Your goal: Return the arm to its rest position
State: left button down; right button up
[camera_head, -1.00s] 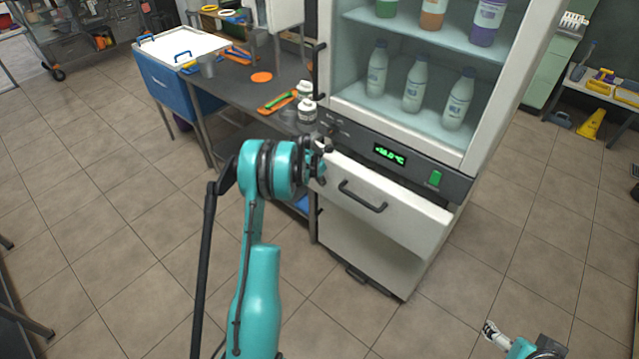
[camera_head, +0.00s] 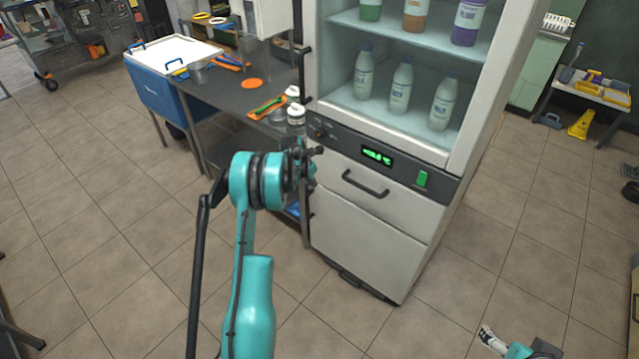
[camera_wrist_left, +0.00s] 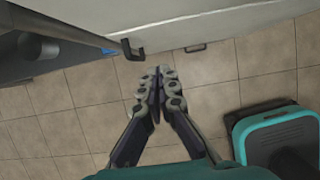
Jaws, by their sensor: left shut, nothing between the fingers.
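My left gripper (camera_head: 310,160) is raised in front of the white cabinet, beside the left end of the drawer front (camera_head: 400,211). In the left wrist view its dark fingers (camera_wrist_left: 160,88) are pressed together and empty, with tiled floor behind them. My teal left arm (camera_head: 256,310) reaches up from the bottom of the head view, bent at the elbow. My right gripper (camera_head: 490,338) shows small and pale at the bottom right, over the floor; its jaws are too small to read.
The cabinet has a glass-front upper part with several bottles (camera_head: 401,88), a green display (camera_head: 377,157) and a dark drawer handle (camera_head: 364,185). A grey worktable (camera_head: 228,93) with jars and tools stands to its left, beside a blue cooler (camera_head: 160,98). The floor (camera_head: 110,220) at left is clear.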

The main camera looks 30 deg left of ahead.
pick_arm(q)
jog(key=p+v, duration=0.2)
jog(key=v, duration=0.7)
jog(key=shift+w+r+p, duration=0.2)
jog(key=shift+r+p, duration=0.1)
jog(key=shift+p, duration=0.1)
